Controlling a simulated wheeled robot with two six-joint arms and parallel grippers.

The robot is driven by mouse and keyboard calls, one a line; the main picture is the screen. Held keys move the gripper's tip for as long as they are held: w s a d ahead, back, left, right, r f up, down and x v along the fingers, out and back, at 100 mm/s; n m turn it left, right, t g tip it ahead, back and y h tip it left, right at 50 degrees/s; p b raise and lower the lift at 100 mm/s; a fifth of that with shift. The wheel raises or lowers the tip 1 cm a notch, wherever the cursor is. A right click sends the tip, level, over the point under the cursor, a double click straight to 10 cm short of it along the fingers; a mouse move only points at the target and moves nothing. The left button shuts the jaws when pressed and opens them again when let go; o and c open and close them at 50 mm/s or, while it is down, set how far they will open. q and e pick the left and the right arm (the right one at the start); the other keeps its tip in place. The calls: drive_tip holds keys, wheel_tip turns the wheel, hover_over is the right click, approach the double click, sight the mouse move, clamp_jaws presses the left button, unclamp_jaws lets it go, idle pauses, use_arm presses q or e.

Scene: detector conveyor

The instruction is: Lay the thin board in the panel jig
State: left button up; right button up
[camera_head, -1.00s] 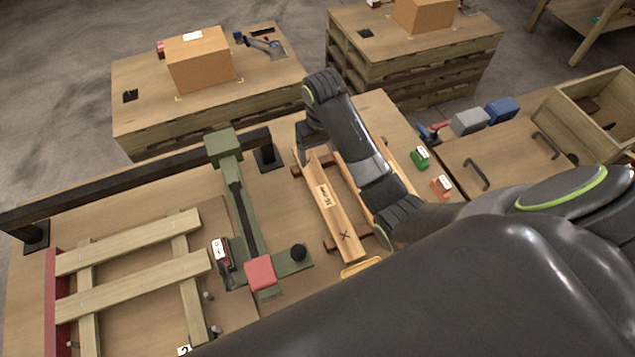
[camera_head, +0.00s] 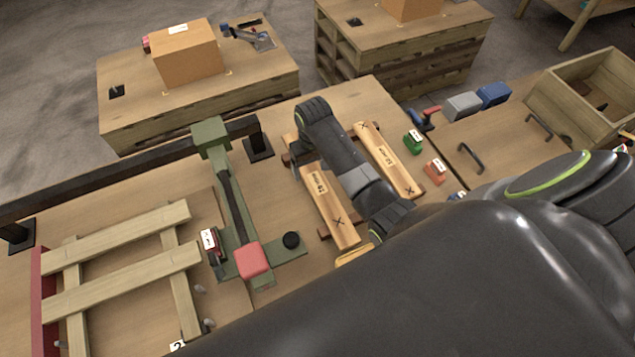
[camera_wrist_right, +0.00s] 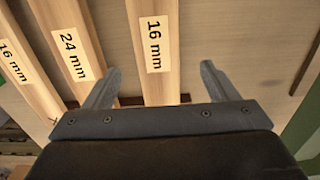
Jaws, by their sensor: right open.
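A board labelled 16 mm (camera_wrist_right: 156,50) lies between the spread fingers of my right gripper (camera_wrist_right: 160,88) in the right wrist view. The gripper is open and does not hold it. To its left lie a 24 mm board (camera_wrist_right: 68,45) and another 16 mm board (camera_wrist_right: 20,70). In the head view, one board (camera_head: 335,222) lies left of my right arm and another (camera_head: 380,150) right of it; the arm hides the middle one. My right gripper's fingers are mostly hidden there. The slatted panel frame (camera_head: 125,265) with a red side strip (camera_head: 38,290) lies left. My left gripper is not in view.
A dark rail (camera_head: 120,170) runs behind. Green (camera_head: 413,141) and orange (camera_head: 435,171) blocks sit right of the boards.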

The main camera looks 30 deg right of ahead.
sight(316, 180)
drive_tip(key=shift+s+d+f+p, duration=0.1)
drive_tip(key=shift+f+p, duration=0.25)
drive_tip(key=shift+f, duration=1)
drive_tip(key=shift+d+f+p, duration=0.1)
drive_tip(key=shift+f+p, duration=0.2)
drive_tip(key=shift+f, duration=1)
drive_tip(key=shift+c, duration=0.4)
drive_tip(key=c, duration=1.1)
